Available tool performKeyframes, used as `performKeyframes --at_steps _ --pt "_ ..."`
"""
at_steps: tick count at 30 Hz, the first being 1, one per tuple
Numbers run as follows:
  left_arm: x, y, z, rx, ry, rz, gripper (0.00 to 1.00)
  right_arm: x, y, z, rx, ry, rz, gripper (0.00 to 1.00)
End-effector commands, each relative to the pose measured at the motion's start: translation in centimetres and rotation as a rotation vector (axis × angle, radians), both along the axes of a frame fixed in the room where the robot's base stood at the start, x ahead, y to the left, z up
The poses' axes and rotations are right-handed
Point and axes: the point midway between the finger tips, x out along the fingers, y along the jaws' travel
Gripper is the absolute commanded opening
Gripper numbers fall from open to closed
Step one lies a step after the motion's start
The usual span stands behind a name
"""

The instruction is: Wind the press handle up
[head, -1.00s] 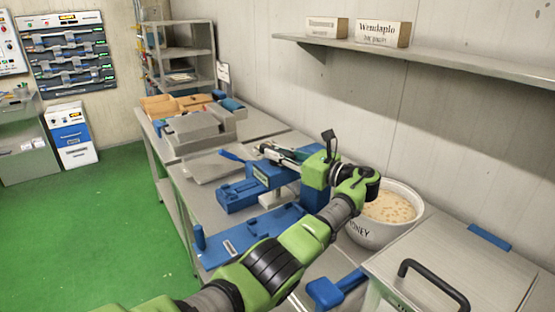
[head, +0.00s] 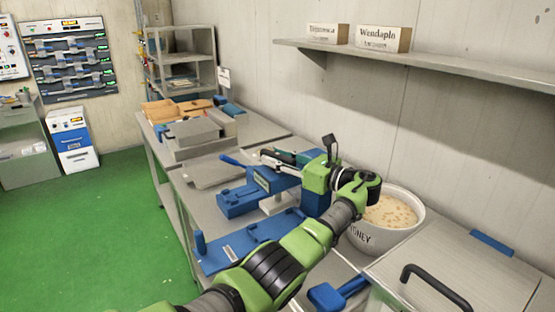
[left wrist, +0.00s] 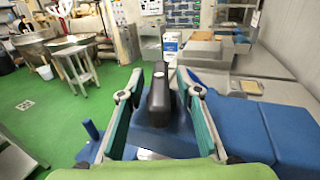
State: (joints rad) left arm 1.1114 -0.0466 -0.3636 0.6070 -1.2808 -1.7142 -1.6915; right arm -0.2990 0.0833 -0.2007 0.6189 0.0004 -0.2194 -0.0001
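The blue press (head: 272,180) stands on the metal bench in the head view, with a blue block at its front and a blue column partly behind my arm. My left gripper (head: 268,156) is over the top of the press, its fingers pointing away to the left. In the left wrist view, a black upright handle (left wrist: 158,98) stands on a blue part between my two spread fingers. Gaps show on both sides of it, so the fingers do not appear closed on it. My gripper hides the handle in the head view. My right gripper is not in view.
A white bucket (head: 370,238) of nougat mix stands right of my left wrist, close to the wall. A blue tray (head: 250,245) lies in front of the press. A shelf (head: 450,66) with labelled boxes runs above. Green floor (head: 110,235) at the left is clear.

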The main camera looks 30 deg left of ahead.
Motion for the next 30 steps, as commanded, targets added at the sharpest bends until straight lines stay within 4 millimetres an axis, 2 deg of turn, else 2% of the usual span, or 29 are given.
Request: performKeyframes --at_steps 5,12,16,21,30 --pt "0.0 0.0 2.4 -0.001 -0.006 0.001 0.32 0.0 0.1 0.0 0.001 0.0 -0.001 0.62" --pt "0.0 0.1 7.1 -0.001 -0.005 0.001 0.32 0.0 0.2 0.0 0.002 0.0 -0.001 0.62" --pt "0.0 0.1 8.8 0.0 -0.004 0.001 0.32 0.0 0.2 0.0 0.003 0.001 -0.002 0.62" --pt "0.0 0.1 9.8 -0.001 0.0 0.001 0.32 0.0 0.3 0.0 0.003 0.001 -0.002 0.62" --pt "0.0 0.1 9.8 -0.001 0.0 0.001 0.32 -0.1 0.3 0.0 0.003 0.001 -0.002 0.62"
